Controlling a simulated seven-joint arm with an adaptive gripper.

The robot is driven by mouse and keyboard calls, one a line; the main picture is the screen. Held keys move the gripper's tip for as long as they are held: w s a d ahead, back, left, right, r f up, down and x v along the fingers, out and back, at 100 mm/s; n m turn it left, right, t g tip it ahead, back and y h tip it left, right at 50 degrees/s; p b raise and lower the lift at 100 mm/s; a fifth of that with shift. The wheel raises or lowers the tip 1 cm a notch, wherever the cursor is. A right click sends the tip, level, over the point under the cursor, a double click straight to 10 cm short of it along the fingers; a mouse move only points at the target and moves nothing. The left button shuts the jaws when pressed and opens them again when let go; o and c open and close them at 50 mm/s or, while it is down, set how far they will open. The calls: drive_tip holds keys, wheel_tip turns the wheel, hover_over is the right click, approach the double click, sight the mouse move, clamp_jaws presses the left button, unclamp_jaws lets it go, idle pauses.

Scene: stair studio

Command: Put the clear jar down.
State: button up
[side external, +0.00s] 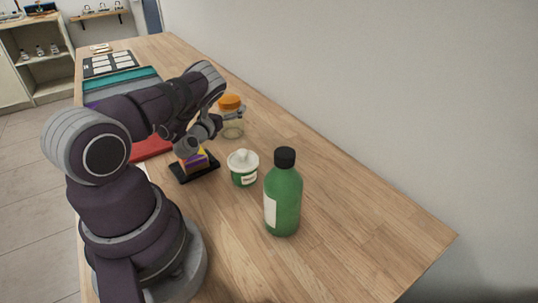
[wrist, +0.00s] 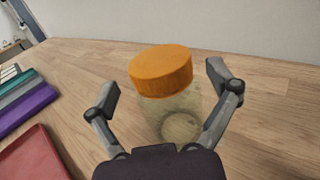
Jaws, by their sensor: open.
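The clear jar (wrist: 178,117) with an orange lid (wrist: 160,71) stands on the wooden table, between the spread fingers of my gripper (wrist: 165,92) in the wrist view. There are gaps between the fingers and the jar. In the side external view the jar (side external: 232,129) and its orange lid (side external: 230,102) are partly hidden behind my gripper (side external: 228,117). The jar looks upright.
A green bottle (side external: 283,200) with a black cap and a green-and-white tub (side external: 243,168) stand nearer the camera. A black holder (side external: 204,172) with colourful items and a red tray (side external: 153,148) are nearby. The table (side external: 345,220) is clear at right.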

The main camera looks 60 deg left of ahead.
drive_tip(key=shift+s+d+r+t, duration=0.15)
drive_tip(key=shift+s+d+r, duration=0.1)
drive_tip(key=shift+s+d, duration=0.3)
drive_tip(key=shift+s+d+r+t, duration=0.15)
drive_tip(key=shift+s+d+r, duration=0.1)
drive_tip(key=shift+s+d, duration=0.2)
drive_tip(key=w+d+r+m+h, duration=0.45)
drive_tip(key=d+m, duration=0.35)
drive_tip(key=m, duration=0.2)
drive_tip(key=w+d+r+m+h, duration=0.3)
drive_tip(key=w+d+m+h, duration=0.4)
drive_tip(key=m, duration=0.4)
drive_tip(key=s+d+r+m+g+h, duration=0.2)
drive_tip(key=s+d+r+m+g, duration=0.3)
drive_tip(key=s+d+m, duration=0.6)
drive_tip(key=s+m+g+y, duration=0.2)
drive_tip(key=s+m+g, duration=0.1)
drive_tip(key=s+m, duration=0.6)
drive_tip(key=m, duration=0.3)
drive_tip(key=shift+a+r, duration=0.2)
drive_tip(key=shift+a, duration=0.15)
